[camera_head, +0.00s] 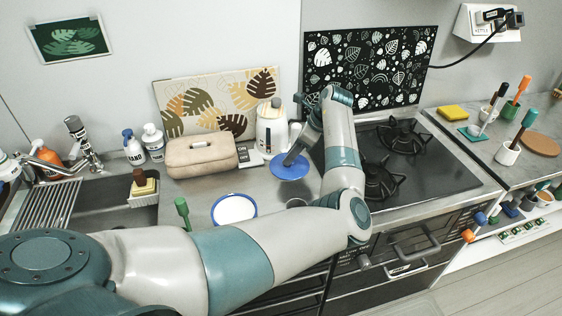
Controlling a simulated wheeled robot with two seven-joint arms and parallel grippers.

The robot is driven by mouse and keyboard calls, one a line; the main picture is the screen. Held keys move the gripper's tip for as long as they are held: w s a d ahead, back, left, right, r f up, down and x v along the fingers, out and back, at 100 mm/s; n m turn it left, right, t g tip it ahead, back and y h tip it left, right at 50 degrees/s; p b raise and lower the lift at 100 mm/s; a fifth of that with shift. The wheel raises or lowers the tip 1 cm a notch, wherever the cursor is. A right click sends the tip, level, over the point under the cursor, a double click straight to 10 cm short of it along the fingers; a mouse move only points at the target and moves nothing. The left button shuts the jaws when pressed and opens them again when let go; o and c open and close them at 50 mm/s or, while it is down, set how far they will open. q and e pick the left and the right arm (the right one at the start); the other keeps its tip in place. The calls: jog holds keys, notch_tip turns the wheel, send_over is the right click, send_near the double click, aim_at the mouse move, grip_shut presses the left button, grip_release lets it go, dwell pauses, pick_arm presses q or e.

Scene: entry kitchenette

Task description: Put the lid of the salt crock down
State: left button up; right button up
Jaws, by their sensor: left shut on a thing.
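The blue round lid (290,170) is at the tip of my left gripper (291,158), which is shut on it. The lid looks flat and level over the counter between the bread bin and the stove. I cannot tell whether it touches the counter. A round white vessel with a blue rim (234,208), which looks like the open salt crock, stands nearer me and to the left of the lid. My left forearm hides its lower part. My right gripper is not in view.
The stove (400,165) is to the right, beyond my arm. A green-handled tool (183,211) stands left of the crock. Bare counter (258,185) lies between crock and lid.

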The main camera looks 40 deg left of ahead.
aim_at(282, 166)
pick_arm(q)
jog(key=a, duration=0.1)
jog(key=a+f, duration=0.1)
jog(key=shift+s+a+f+p, duration=0.2)
jog(key=shift+s+a+p, duration=0.1)
jog(key=shift+s+p, duration=0.1)
jog(key=shift+a+f, duration=0.3)
jog(key=shift+a, duration=0.05)
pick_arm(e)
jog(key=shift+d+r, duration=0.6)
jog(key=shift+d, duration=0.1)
pick_arm(q)
jog(key=shift+f, duration=0.1)
notch_tip(282, 166, down, 3)
jog(key=shift+s+f+p, duration=0.1)
jog(key=shift+f+p, duration=0.05)
jog(key=shift+p, duration=0.55)
jog(key=shift+f, duration=0.3)
jog(key=o, duration=1.2)
jog(key=shift+c, duration=0.2)
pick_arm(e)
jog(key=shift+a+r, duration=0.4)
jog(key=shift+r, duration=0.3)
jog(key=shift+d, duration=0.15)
